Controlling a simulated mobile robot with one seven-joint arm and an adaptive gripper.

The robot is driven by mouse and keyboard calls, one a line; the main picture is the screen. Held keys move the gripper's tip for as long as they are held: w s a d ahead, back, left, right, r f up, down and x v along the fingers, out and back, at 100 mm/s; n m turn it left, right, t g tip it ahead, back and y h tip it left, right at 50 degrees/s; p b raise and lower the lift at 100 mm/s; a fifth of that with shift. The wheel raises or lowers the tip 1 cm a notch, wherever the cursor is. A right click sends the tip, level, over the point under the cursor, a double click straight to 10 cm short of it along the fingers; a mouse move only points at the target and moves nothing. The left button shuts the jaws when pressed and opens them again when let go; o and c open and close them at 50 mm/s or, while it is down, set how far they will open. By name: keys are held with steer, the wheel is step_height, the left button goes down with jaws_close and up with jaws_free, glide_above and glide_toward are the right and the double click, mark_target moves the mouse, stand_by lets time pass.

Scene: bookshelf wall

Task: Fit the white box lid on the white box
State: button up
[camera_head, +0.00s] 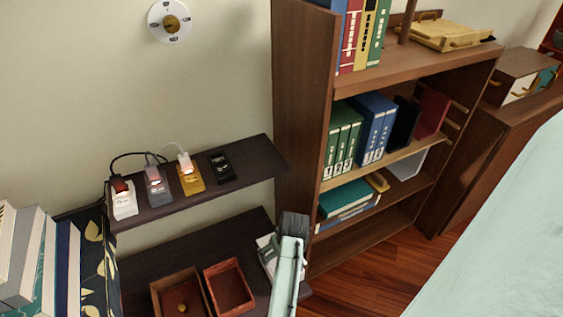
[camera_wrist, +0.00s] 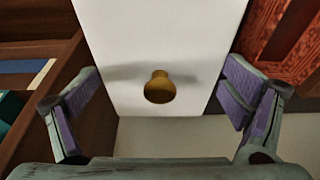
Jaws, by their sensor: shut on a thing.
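The white box lid (camera_wrist: 160,40) is a flat white panel with a round brass knob (camera_wrist: 160,88) in the wrist view. In the head view my pale green arm reaches up from the bottom beside the low dark shelf, and the lid is not clear there. A pale box-like thing (camera_head: 266,250) lies partly behind my arm; I cannot tell whether it is the white box. A white, tilted, tray-like thing (camera_head: 408,163) is in the bookcase.
Several small devices with cables sit on the upper dark shelf (camera_head: 250,170). The bookcase (camera_head: 302,110) holds binders and books. Wooden floor (camera_head: 355,285) is clear on the right, before a pale green surface (camera_head: 500,240).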

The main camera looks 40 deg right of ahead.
steer(key=shift+f+b, duration=0.5)
steer(key=shift+f, duration=0.85)
steer(key=shift+p, duration=1)
stand_by(0.6)
steer(key=shift+f+b, duration=0.6)
steer(key=shift+f, duration=0.45)
steer(key=o, duration=0.9)
steer(key=shift+o, duration=0.2)
steer(key=v, duration=1.2)
steer(key=shift+s, duration=0.1)
